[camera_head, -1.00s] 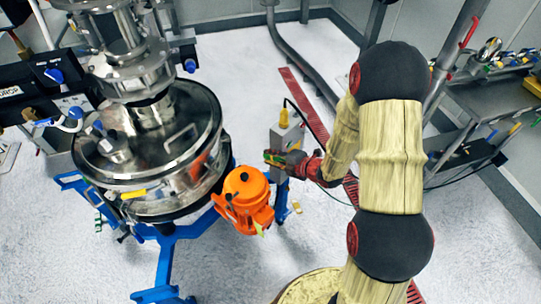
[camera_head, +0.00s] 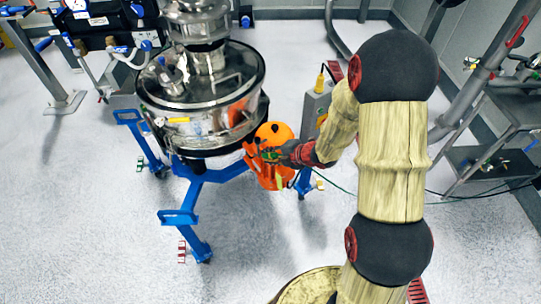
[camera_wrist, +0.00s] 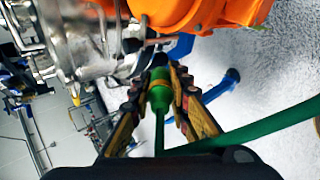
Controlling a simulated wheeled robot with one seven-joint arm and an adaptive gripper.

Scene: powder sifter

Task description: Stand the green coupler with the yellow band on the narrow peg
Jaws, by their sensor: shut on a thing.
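The green coupler (camera_wrist: 159,98) with an orange-yellow band near its far end sits between the two fingers of my gripper (camera_wrist: 159,76) in the wrist view. The fingers are shut on its sides. A thin green line runs back from it toward the wrist. In the head view my gripper (camera_head: 268,153) is in front of the orange motor, and only a small spot of green shows at its tip. I cannot make out the narrow peg in either view.
The orange motor (camera_head: 270,133) is close to my gripper, beside the steel sifter drum (camera_head: 215,118) on its blue wheeled frame (camera_head: 200,188). A grey box (camera_head: 318,103) stands behind. A steel rack (camera_head: 480,160) is at the right. The floor at lower left is clear.

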